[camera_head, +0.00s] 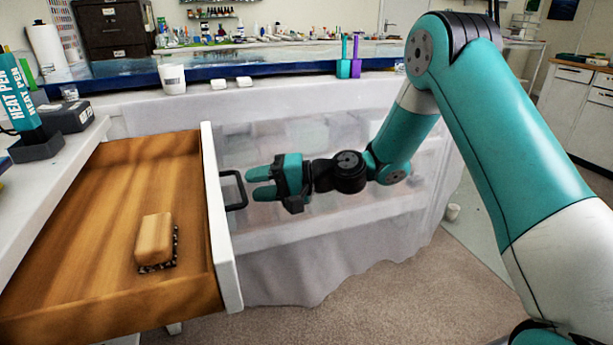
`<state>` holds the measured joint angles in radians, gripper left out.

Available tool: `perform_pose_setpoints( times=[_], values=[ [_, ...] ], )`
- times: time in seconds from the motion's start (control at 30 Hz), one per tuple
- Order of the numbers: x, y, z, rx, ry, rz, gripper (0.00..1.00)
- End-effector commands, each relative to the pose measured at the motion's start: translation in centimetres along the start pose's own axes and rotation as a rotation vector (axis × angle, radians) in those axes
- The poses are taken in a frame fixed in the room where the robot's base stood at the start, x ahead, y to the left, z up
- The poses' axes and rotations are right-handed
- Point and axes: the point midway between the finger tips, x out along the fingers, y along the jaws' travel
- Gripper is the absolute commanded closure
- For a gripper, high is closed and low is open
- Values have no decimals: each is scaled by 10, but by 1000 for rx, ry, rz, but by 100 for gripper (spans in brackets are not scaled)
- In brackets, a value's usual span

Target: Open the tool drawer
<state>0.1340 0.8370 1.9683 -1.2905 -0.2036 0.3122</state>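The tool drawer (105,215) is pulled far out of the white bench on the left, and its wooden inside shows. Its white front panel (220,225) faces right and carries a black bar handle (231,207). A tan block (154,238) with a dark bristly underside, like a brush, lies in the drawer. My gripper (254,183) is just right of the handle, with its teal fingers pointing left toward it. The fingers are apart with a gap between them and nothing visible in it. Whether a fingertip touches the handle's outer edge I cannot tell.
Translucent sheeting (330,265) hangs behind my gripper, under a long bench. A white cup (172,79) and green and purple tools (349,60) stand on that bench. A heat pen box (19,95) stands on the left bench. Carpet (400,310) lies clear right of the drawer.

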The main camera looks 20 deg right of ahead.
Motion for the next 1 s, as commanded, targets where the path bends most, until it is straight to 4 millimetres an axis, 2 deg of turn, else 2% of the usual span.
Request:
perform_pose_setpoints(
  times=[0.1,0.3,0.5,0.7,1.0],
  values=[
    [-34,-1,-2,2,7,0,62],
    [-84,-1,-1,2,6,0,62],
    [-119,-1,-1,0,3,0,62],
    [-132,0,0,-2,1,0,62],
    [-132,0,0,-1,0,0,62]
  ],
)
